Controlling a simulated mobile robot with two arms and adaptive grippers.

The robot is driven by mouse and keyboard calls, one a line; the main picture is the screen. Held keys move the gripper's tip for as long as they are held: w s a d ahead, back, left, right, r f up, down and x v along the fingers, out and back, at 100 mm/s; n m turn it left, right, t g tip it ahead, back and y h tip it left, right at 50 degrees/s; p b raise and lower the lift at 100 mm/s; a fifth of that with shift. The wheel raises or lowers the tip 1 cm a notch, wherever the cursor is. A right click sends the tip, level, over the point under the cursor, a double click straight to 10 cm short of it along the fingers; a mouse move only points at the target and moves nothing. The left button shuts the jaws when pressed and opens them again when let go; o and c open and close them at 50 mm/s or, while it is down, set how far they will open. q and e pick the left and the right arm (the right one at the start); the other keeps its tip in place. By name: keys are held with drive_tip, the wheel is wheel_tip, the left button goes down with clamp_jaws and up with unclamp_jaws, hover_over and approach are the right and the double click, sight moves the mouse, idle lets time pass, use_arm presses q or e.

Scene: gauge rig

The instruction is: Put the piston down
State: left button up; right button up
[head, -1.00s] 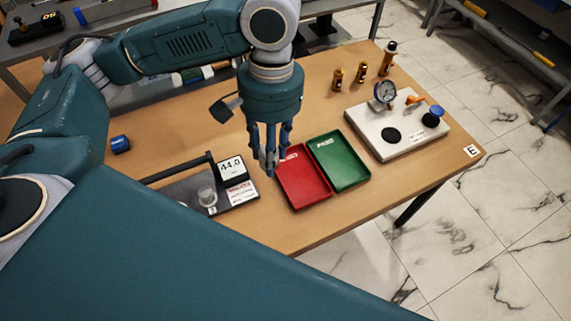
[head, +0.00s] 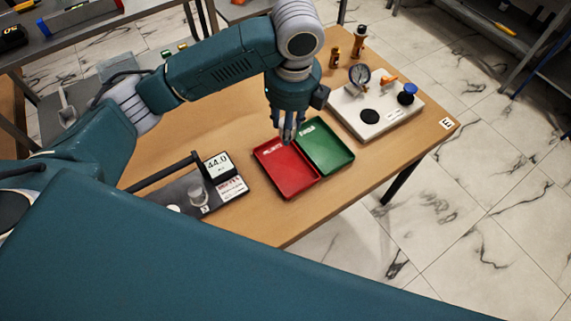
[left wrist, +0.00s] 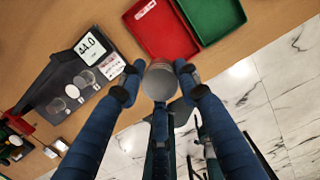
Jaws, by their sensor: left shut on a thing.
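The piston (left wrist: 159,82) shows in the left wrist view as a short grey cylinder with its round end towards the camera. My left gripper (left wrist: 160,72) is shut on it, one finger on each side. In the head view my left gripper (head: 287,137) points down over the back part of the red tray (head: 290,187), near the green tray (head: 338,168). The piston cannot be made out there, and its height above the tray is unclear. Both trays look empty and lie side by side. My right gripper is not in view.
A dark instrument with a 44.0 display (head: 216,165) stands left of the trays. A white plate with a dial gauge (head: 359,75) is at the right, with amber bottles (head: 359,42) behind it. The table's front edge (head: 300,236) is clear.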

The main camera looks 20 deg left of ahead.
use_arm(q)
drive_tip(key=shift+w+d+f+m, duration=0.1)
drive_tip(key=shift+w+f+m, duration=0.05)
drive_tip(key=shift+m, duration=0.45)
drive_tip(key=shift+w+d+f+m, duration=0.1)
drive_tip(key=shift+w+m, duration=0.05)
drive_tip(key=shift+m, duration=0.45)
drive_tip(key=shift+w+f+m, duration=0.15)
drive_tip(key=shift+w+m, duration=0.05)
drive_tip(key=shift+m, duration=0.5)
drive_tip(key=shift+w+f+m+h, duration=0.2)
drive_tip(key=shift+w+m+h, duration=0.1)
drive_tip(key=shift+m, duration=0.6)
drive_tip(key=shift+f, duration=0.3)
drive_tip(key=p, duration=0.3)
hover_over(290, 172)
drive_tip(key=f, duration=1.4)
drive_tip(key=shift+s+d+f, duration=0.1)
drive_tip(key=shift+s+f, duration=0.15)
drive_tip(key=shift+f, duration=0.1)
wheel_tip(290, 172, down, 4)
drive_tip(key=shift+r, duration=0.1)
drive_tip(key=shift+f, duration=0.45)
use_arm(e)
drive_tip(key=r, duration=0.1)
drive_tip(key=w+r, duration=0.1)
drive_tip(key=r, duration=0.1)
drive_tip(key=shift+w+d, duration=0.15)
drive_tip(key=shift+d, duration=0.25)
